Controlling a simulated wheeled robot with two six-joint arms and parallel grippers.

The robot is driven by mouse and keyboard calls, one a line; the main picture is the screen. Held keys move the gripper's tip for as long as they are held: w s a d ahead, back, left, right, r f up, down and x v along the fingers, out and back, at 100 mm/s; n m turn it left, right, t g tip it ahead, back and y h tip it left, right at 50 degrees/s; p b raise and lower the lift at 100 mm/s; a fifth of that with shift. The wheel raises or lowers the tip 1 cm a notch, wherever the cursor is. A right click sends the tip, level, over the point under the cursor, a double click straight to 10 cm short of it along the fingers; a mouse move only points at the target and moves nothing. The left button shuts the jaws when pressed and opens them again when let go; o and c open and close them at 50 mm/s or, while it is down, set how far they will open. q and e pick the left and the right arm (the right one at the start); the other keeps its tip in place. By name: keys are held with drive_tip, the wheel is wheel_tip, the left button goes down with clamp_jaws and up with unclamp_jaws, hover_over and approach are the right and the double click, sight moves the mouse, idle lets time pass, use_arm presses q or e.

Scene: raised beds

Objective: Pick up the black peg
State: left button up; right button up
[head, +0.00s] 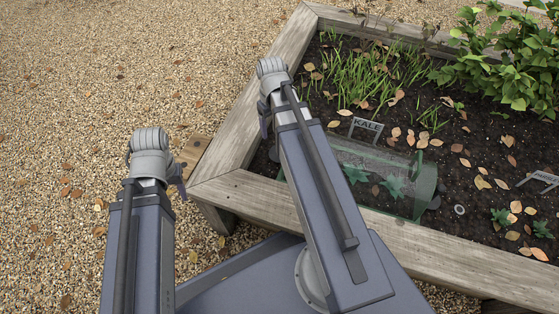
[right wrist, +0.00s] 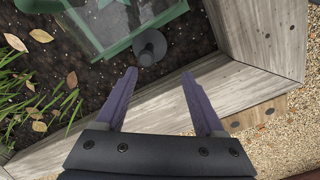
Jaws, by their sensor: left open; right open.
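A dark grey to black peg (right wrist: 150,45) with a round head stands in the soil in the right wrist view, beside the corner of a green-framed clear cloche (right wrist: 105,22). It lies just beyond the fingertips of my right gripper (right wrist: 159,74), which is open and empty. In the head view my right gripper (head: 264,120) is over the left plank of the bed, mostly hidden by its wrist. The cloche (head: 388,180) lies to its right, with another dark peg (head: 436,199) at its right end. My left gripper (head: 177,182) is open outside the bed, partly hidden by its wrist.
The bed's wooden planks (head: 243,110) meet in a corner near the peg. A KALE sign (head: 367,125) stands behind the cloche, and a grey ring (head: 459,210) lies on the soil. Open gravel (head: 90,80) spreads left.

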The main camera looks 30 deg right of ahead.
use_arm(q)
wheel_tip(320, 180, down, 4)
drive_tip(key=shift+r+b, duration=0.25)
drive_tip(key=shift+b, duration=0.8)
use_arm(e)
drive_tip(key=d+f, duration=0.2)
drive_tip(key=f, duration=0.1)
drive_tip(key=shift+d+f, duration=0.25)
use_arm(q)
drive_tip(key=shift+f, duration=0.1)
use_arm(e)
wheel_tip(320, 180, down, 8)
drive_tip(key=b, duration=0.8)
drive_tip(key=shift+w, duration=0.15)
use_arm(q)
wheel_tip(320, 180, down, 8)
drive_tip(key=shift+r, duration=0.2)
use_arm(e)
drive_tip(key=shift+r, duration=0.15)
clamp_jaws()
